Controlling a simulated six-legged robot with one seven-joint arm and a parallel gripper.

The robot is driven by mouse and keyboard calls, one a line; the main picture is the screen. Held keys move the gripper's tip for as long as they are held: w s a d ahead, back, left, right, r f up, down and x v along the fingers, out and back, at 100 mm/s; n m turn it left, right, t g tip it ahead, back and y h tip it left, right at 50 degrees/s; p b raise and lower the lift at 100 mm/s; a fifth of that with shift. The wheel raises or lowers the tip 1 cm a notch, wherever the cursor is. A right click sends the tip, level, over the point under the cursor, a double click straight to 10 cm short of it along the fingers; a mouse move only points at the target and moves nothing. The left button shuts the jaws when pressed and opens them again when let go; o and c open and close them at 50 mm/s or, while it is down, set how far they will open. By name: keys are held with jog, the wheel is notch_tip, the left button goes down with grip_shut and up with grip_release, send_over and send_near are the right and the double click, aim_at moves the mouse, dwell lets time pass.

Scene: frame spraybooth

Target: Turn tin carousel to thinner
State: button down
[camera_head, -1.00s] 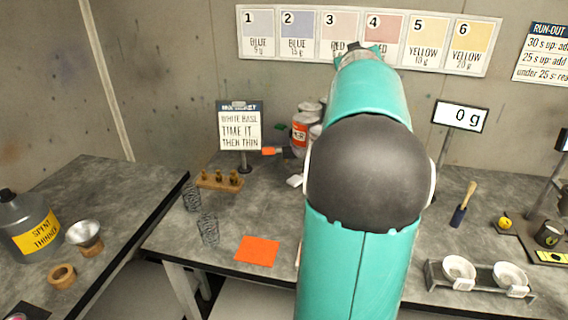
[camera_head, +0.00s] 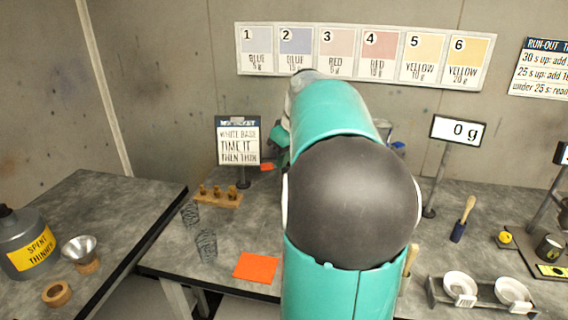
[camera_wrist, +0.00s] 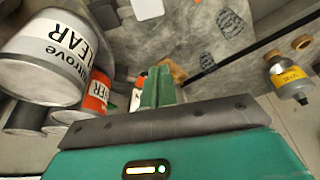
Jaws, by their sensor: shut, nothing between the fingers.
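The tins of the carousel show at the left of the wrist view. A large white tin (camera_wrist: 48,58) reads CLEAR, and beside it is a tin with an orange-red label (camera_wrist: 96,92) ending in "ER". Darker tins are partly visible below them. My gripper (camera_wrist: 157,76) is shut and empty, its green fingers just right of the orange-labelled tin. I cannot tell whether they touch it.
A sign on a stand (camera_head: 238,140), a wooden block with brass pieces (camera_head: 219,198), wire coils (camera_head: 206,245) and an orange sheet (camera_head: 256,268) are left of my arm. A scale display (camera_head: 458,131) and white bowls (camera_head: 460,286) are right. A spent-thinner bottle (camera_head: 30,240) stands far left.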

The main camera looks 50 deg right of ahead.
notch_tip(320, 180, down, 7)
jog(key=s, duration=0.1)
jog(key=shift+s+f, duration=0.2)
jog(key=shift+s, duration=0.05)
dwell(0.3)
jog(key=shift+a, duration=0.1)
jog(key=shift+s, duration=0.15)
